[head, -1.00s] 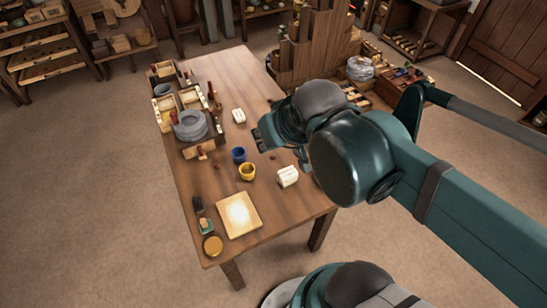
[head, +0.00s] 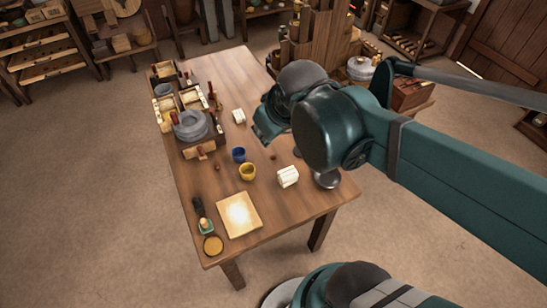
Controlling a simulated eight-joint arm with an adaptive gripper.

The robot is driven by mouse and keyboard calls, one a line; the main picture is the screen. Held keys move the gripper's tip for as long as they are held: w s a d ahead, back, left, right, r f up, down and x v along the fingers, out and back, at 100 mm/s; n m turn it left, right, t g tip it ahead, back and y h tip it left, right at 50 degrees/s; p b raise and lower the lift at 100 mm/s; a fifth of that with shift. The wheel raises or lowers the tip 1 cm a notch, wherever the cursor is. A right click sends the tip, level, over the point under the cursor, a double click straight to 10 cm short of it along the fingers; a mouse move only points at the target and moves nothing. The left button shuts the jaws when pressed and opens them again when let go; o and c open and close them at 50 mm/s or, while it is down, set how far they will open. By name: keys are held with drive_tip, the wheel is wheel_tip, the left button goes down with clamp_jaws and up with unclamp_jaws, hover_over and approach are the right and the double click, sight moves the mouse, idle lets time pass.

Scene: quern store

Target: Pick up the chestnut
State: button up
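A small round brown thing that looks like a chestnut (head: 273,155) lies on the wooden table (head: 230,80), to the right of the blue cup. A second small brown thing (head: 217,167) lies left of the yellow cup. They are too small to tell apart surely. My gripper (head: 267,130) is above the table, just up in the picture from the right-hand brown thing and apart from it in the picture. My arm comes in from the right and hides part of the table's right side. The fingertips are dark and not clear, so their opening cannot be made out.
A blue cup (head: 238,154), a yellow cup (head: 247,171), white blocks (head: 288,177) and a metal bowl (head: 327,180) stand near. A square tray (head: 239,214) lies in front. A grey quern stone (head: 190,125) and boxes fill the left back. The table's middle back is clear.

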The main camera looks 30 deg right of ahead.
drive_tip(key=w+d+f+n+g, duration=0.3)
drive_tip(key=w+d+f+n, duration=0.1)
drive_tip(key=w+f+n, duration=0.45)
drive_tip(key=n+g+h, duration=0.1)
drive_tip(key=n+g, duration=0.2)
drive_tip(key=n, duration=0.4)
hover_over(272, 156)
drive_tip(key=shift+a+f+p, duration=0.2)
drive_tip(key=shift+f+p, duration=0.2)
drive_tip(key=shift+f, duration=6.65)
drive_tip(key=shift+f, duration=0.1)
drive_tip(key=shift+d+f+b, duration=0.15)
drive_tip(key=shift+f+b, duration=0.15)
drive_tip(key=shift+f, duration=0.85)
drive_tip(key=shift+f, duration=0.15)
drive_tip(key=shift+d+f+b, duration=0.15)
drive_tip(key=shift+f+b, duration=0.25)
drive_tip(key=shift+f, duration=0.85)
drive_tip(key=shift+d+f+b, duration=0.1)
drive_tip(key=shift+f+b, duration=0.3)
drive_tip(key=shift+f, duration=0.85)
